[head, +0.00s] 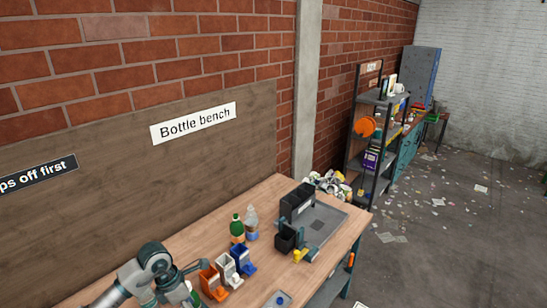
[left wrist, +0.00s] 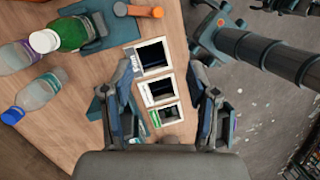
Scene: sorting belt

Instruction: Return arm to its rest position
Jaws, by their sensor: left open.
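My left arm comes in at the lower left of the head view, over the wooden bench, with its gripper (head: 190,268) beside the coloured holders. In the left wrist view my left gripper (left wrist: 162,100) is open, its two fingers wide apart with no object held. Several dark-mouthed boxes with pale rims show below and between the fingers: an upper box (left wrist: 152,55), a middle box (left wrist: 157,88) and a lower box (left wrist: 165,115). Whether they touch the fingers cannot be told. My right gripper cannot be made out.
The bench (head: 175,235) carries a green bottle (head: 237,228), a clear bottle (head: 252,222), an orange holder (head: 213,285), a white holder (head: 226,268), a blue holder (head: 243,260) and a black caddy (head: 297,203). A shelf (head: 370,150) stands beyond. The littered floor is open at right.

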